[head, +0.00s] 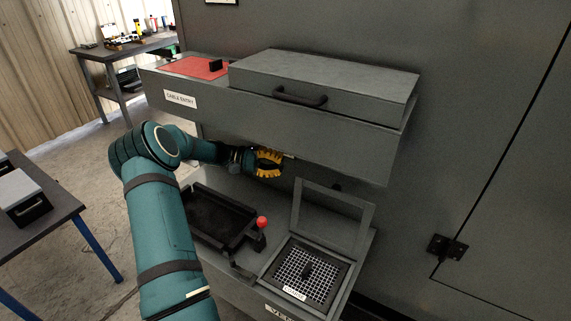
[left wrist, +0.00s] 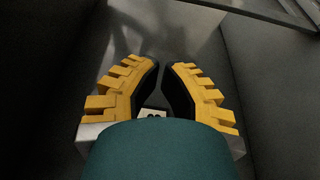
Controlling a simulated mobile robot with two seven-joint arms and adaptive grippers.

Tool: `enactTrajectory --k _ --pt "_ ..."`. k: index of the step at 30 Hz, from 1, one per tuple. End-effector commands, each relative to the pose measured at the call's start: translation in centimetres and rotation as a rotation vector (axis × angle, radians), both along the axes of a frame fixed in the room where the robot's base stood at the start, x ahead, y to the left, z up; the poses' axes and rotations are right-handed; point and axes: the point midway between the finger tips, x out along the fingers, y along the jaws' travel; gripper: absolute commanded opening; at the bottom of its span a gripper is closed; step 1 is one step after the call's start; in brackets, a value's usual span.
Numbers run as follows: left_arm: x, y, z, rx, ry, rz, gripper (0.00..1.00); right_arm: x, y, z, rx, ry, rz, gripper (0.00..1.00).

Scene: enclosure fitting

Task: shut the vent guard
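The vent guard (head: 368,232) is a grey rectangular frame standing up, tilted back, at the rear edge of the vent opening on the lower ledge. Below and in front of it, the vent's mesh grille (head: 322,283) with a dark centre piece lies uncovered. My left gripper (head: 281,164) is left of and slightly above the guard, under the upper box, and apart from it. In the left wrist view its yellow fingers (left wrist: 161,64) have a narrow gap between them and hold nothing visible. A grey bar at that view's top right cannot be identified surely. My right gripper is not in view.
The upper cable entry box (head: 270,121) overhangs the ledge; its grey lid (head: 325,75) has a handle. A black tray (head: 215,222) and a red knob (head: 262,222) are left of the vent. A side table (head: 45,222) stands far left. Open air lies before the guard.

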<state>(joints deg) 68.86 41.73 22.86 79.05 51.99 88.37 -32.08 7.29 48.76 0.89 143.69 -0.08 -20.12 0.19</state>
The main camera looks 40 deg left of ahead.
Motion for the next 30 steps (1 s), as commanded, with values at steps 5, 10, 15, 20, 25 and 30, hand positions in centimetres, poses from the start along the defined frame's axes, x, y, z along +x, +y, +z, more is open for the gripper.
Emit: enactTrajectory --k 5,10,15,20,25,30 --pt "1.9 -3.1 -0.2 -0.001 0.000 -0.004 0.00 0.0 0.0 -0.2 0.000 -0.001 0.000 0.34" --pt "3.7 -5.9 -0.3 0.000 -0.001 -0.005 0.00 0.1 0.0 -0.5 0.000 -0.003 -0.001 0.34" --pt "2.7 -7.0 0.0 0.000 0.004 0.002 0.00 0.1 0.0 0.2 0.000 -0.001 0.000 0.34" --pt "1.1 -7.5 0.2 0.000 0.001 0.000 0.00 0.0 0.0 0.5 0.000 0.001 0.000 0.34" --pt "0.5 -7.6 0.3 0.001 0.001 0.000 0.00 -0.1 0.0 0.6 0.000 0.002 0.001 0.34" --pt "0.4 -7.6 0.2 0.001 0.001 -0.001 0.00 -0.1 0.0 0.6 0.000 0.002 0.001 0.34"
